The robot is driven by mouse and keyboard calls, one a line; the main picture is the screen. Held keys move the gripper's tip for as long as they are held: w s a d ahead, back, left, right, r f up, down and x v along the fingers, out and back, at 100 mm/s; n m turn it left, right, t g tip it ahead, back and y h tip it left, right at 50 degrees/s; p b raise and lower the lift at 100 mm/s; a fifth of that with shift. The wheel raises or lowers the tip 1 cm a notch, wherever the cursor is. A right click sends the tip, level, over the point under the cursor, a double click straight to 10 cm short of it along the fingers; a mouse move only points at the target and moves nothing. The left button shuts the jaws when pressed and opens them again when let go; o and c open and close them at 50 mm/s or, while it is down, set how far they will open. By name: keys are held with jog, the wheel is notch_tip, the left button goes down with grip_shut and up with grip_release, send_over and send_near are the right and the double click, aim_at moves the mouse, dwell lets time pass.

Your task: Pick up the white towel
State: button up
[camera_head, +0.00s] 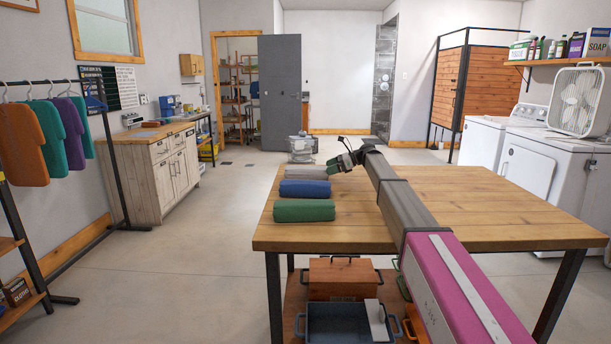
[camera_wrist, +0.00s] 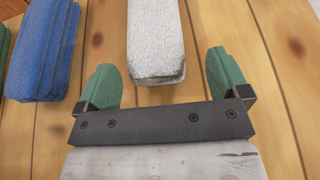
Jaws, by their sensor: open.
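The white towel (camera_head: 306,172), folded into a light grey-white block, lies on the wooden table (camera_head: 480,215) near its far left edge. In the wrist view the white towel (camera_wrist: 155,38) runs up from the middle, its near end in line with the gap between my fingers. My gripper (camera_head: 332,169) is at the towel's right end in the head view. In the wrist view my gripper (camera_wrist: 162,72) is open, with one green finger on each side of the towel's end and visible gaps. I cannot tell its height over the table.
A blue folded towel (camera_head: 305,188) and a green folded towel (camera_head: 304,210) lie nearer on the table; the blue towel (camera_wrist: 42,48) also shows left of my fingers in the wrist view. The table's right side is clear. Boxes and trays stand on its lower shelf.

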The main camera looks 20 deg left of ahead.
aim_at(321, 171)
jog(key=shift+s+x, duration=0.15)
jog(key=shift+x, duration=1.1)
jog(key=shift+s+x, duration=0.15)
jog(key=shift+x, duration=1.15)
jog(key=shift+d, duration=0.1)
jog(key=c, duration=1.1)
